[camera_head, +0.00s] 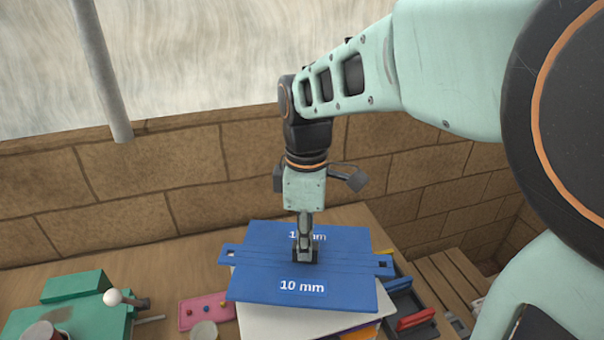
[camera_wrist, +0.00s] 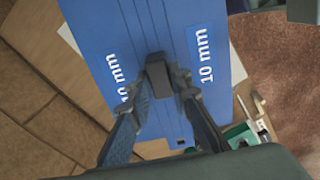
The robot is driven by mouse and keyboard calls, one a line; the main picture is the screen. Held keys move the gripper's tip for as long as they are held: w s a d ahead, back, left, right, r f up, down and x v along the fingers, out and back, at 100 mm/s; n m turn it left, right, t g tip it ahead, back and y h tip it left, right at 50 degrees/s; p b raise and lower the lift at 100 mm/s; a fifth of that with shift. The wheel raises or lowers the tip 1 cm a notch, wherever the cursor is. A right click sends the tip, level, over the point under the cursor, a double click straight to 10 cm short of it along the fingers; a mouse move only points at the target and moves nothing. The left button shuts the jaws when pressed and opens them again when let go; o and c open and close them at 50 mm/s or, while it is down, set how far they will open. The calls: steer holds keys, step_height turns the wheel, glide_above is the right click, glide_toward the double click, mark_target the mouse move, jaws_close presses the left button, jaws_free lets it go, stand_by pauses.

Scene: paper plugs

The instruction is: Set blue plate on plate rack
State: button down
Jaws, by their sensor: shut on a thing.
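The blue plate (camera_head: 265,290) is wide and flat with "10 mm" labels and a slotted tab at each end. It appears roughly level in the head view. My gripper (camera_head: 305,255) points down and is shut on a dark block at the plate's middle. In the wrist view my gripper (camera_wrist: 158,78) grips that block on the blue plate (camera_wrist: 100,35). A white sheet or panel (camera_head: 262,323) and a stack with orange and purple edges (camera_head: 362,331) show under the plate's front. I cannot tell whether the plate touches them, nor which item is the plate rack.
A green box (camera_head: 75,315) stands at lower left, with a white ball (camera_head: 112,297) and a pink panel (camera_head: 205,310) near it. A dark tray with red-handled items (camera_head: 415,320) is at right. A brick wall (camera_head: 180,165) rises behind the wooden table (camera_head: 160,258).

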steer(key=f, duration=0.1)
steer(key=f+b, duration=0.1)
steer(key=f, duration=0.1)
steer(key=shift+w+d+b, duration=0.2)
steer(key=shift+w+b, duration=0.05)
steer(key=shift+b, duration=0.15)
steer(key=shift+s+a+f, duration=0.1)
steer(key=shift+a+f, duration=0.1)
steer(key=shift+f, duration=0.05)
steer(key=shift+r, duration=0.1)
steer(key=shift+d, duration=0.1)
steer(key=shift+f+b, duration=0.25)
steer(key=shift+b, duration=0.1)
steer(key=c, duration=1.8)
jaws_free()
steer(key=shift+o, duration=0.2)
steer(key=shift+r, duration=0.15)
